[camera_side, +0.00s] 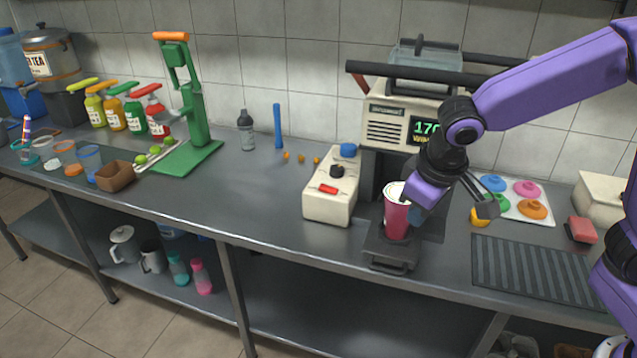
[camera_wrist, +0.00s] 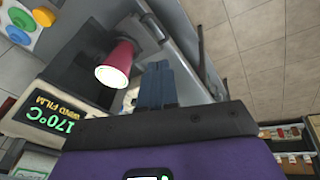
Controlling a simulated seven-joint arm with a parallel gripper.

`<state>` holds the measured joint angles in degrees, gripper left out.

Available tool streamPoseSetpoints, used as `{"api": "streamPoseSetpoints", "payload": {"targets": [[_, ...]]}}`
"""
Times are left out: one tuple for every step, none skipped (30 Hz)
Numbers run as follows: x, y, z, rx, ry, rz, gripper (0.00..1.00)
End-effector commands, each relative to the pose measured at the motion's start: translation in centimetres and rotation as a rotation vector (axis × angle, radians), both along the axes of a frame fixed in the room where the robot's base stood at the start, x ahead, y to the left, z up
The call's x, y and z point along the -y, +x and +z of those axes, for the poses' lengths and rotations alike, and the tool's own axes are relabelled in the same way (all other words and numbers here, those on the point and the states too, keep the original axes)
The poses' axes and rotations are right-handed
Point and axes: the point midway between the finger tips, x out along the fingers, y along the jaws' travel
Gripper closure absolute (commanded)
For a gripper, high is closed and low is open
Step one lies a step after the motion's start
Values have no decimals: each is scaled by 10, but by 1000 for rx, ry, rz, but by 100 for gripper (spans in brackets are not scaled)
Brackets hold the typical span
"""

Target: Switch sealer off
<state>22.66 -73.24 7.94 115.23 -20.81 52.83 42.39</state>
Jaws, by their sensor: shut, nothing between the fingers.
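The sealer (camera_side: 388,133) is a cream machine with a lit green display (camera_side: 426,130) reading 170, with partly legible lettering below. The display also shows in the wrist view (camera_wrist: 52,118), reading 170°C and WIND FILM. A cream control box (camera_side: 325,208) stands at its left, with a red switch (camera_side: 328,188), a black knob (camera_side: 337,170) and a blue button (camera_side: 348,150) on or behind it. A red cup (camera_side: 397,220) stands on the sealer's dark tray (camera_side: 392,256). My gripper (camera_side: 416,213) is shut and empty, close to the cup's right side; its blue fingers (camera_wrist: 158,82) show in the wrist view. Contact with the cup is unclear.
A black handle bar (camera_side: 415,72) juts left across the sealer's top. Colourful lids (camera_side: 515,197), a ribbed mat (camera_side: 535,268) and a red block (camera_side: 581,229) lie to the right. A green press (camera_side: 190,110) stands left. The counter before the control box is clear.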

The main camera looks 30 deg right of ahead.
Motion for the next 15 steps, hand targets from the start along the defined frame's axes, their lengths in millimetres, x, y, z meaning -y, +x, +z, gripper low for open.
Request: {"api": "streamPoseSetpoints", "payload": {"targets": [[-8,15,-1,22,0,-47,100],[-11,24,-1,36,4,-78,100],[-16,36,-2,56,6,-117,100],[-19,44,-2,71,10,-147,100],[-22,53,-2,86,12,-177,100],[-26,64,-3,107,18,-218,100],[-29,73,-3,122,21,-247,100],[-32,81,-4,138,25,-276,100],[-35,92,-5,159,30,-317,100],[-38,101,-6,175,34,-345,100],[-41,109,-6,191,39,-374,100],[-44,120,-7,214,45,-412,100],[-45,128,-9,229,50,-443,100],[-47,136,-9,247,55,-471,100],[-50,146,-11,269,63,-509,100]]}}
